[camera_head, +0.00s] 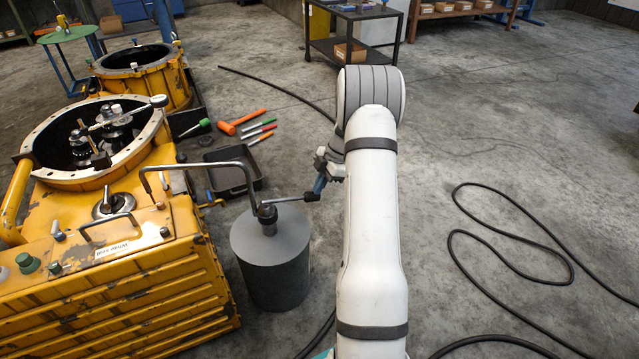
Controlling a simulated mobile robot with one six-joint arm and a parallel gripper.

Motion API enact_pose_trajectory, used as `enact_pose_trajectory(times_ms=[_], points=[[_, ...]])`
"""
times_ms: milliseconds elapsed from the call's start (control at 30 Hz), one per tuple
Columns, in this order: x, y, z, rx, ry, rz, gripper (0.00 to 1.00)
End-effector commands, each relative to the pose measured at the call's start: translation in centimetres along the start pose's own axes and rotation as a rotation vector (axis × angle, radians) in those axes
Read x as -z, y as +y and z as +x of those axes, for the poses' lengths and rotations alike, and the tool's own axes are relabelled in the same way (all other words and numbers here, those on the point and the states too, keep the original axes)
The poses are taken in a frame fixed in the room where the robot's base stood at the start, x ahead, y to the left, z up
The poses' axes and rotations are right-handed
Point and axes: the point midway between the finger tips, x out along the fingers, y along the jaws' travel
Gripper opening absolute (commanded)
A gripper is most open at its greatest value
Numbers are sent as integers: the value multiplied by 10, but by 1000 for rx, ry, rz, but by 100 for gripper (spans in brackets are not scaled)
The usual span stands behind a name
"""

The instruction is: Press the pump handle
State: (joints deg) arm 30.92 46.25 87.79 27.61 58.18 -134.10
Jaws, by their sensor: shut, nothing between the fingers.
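A grey cylindrical pump drum (272,262) stands on the floor beside the yellow gearbox housing. On its lid is a dark pump head (267,214), from which a short pump handle (288,200) sticks out to the right, nearly level. A bent grey pipe (205,164) runs from the pump head up and over to the left, its end above the housing. My gripper (318,188) is shut and empty, with its bluish fingers pointing down at the outer end of the handle. I cannot tell whether they touch it. My arm hides part of the wrist.
The yellow gearbox housing (110,290) fills the left side. Behind the pump lie a black tray (232,178), an orange mallet (238,122) and several hand tools. A trolley (372,35) stands at the back. A black hose (505,262) loops across the otherwise open floor at right.

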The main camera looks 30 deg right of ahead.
Motion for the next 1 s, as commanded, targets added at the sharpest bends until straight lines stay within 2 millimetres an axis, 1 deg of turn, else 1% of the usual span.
enact_pose_trajectory(times_ms=[33,200,767,867,967,1000], points=[[-3,-1,6,0,-1,1,0],[-6,-1,11,0,-1,2,0],[-8,-3,14,3,-2,4,0],[-7,-3,9,3,-2,3,0],[-3,-3,-6,0,-3,1,0],[-2,-2,-14,-1,-4,-1,0]])
